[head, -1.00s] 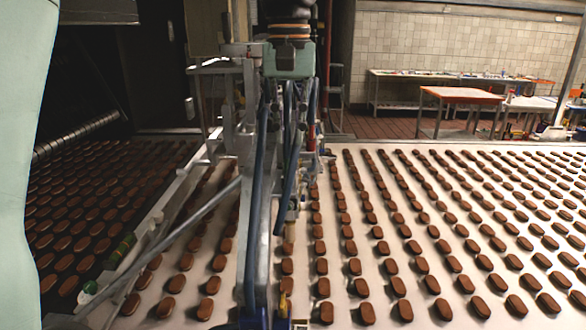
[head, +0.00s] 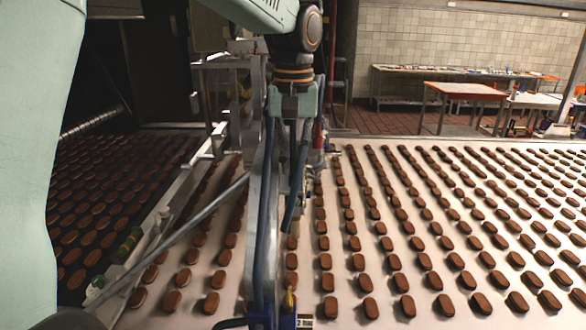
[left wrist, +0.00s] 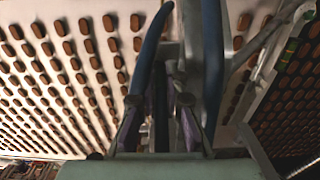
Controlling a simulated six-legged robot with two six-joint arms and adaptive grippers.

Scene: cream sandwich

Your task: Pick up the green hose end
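My left gripper (head: 295,125) hangs in the upper middle of the head view, in front of the metal frame and blue hoses. In the left wrist view my left gripper (left wrist: 157,105) has its two fingers apart, so it is open. A dark blue hose (left wrist: 146,62) runs close to the fingers there; I see nothing clearly gripped. In the head view a blue hose (head: 264,210) runs down the frame. A green fitting (head: 129,241) and a small green cap (head: 96,284) sit on the side rail at lower left, apart from the gripper. I cannot tell which green part is the hose end.
A pale conveyor (head: 470,215) full of brown cookies spreads right. A dark belt (head: 105,195) with cookies lies left. A metal upright (head: 265,175) and a slanted bar (head: 195,222) stand near the gripper.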

